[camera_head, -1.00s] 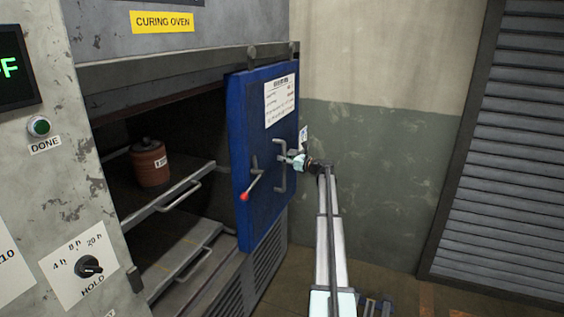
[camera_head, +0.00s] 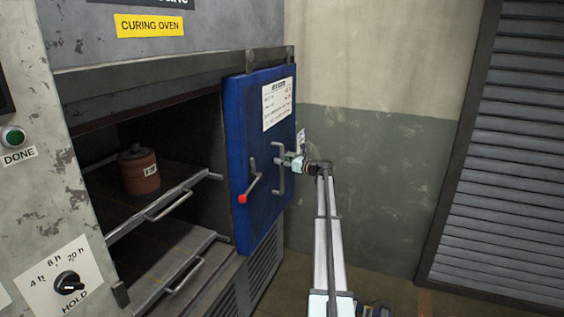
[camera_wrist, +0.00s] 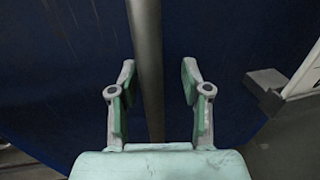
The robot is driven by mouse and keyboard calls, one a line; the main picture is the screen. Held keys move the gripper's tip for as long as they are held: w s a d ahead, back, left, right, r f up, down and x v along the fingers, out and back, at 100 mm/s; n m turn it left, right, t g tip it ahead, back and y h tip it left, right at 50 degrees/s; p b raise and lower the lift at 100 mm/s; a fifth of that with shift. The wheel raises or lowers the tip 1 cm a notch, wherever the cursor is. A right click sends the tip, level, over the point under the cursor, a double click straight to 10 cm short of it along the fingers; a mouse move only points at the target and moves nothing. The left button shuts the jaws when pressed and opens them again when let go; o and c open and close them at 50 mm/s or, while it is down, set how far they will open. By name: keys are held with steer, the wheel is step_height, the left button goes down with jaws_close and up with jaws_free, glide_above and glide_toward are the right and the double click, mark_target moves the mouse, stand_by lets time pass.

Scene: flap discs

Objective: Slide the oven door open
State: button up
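The blue oven door (camera_head: 262,205) hangs from a rail at the right of the curing oven. The oven's opening stands uncovered to its left. A vertical bar handle (camera_head: 279,172) is on the door's face, and a red-tipped lever (camera_head: 250,183) sits to its left. My gripper (camera_head: 292,162) is at the bar handle. In the wrist view, the grey bar (camera_wrist: 147,70) runs between the two fingers of my gripper (camera_wrist: 157,85). The fingers are apart, with a clear gap on the right of the bar. The left finger is close to the bar; contact there cannot be told.
Inside the oven, a brown canister (camera_head: 139,172) stands on the upper pull-out shelf (camera_head: 150,208); a lower shelf (camera_head: 165,262) is empty where seen. A control panel with a HOLD knob (camera_head: 69,283) is at left. A wall and a slatted shutter (camera_head: 505,160) are at right.

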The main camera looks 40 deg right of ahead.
steer(key=shift+s+a, duration=0.1)
steer(key=v, duration=1.2)
stand_by(0.4)
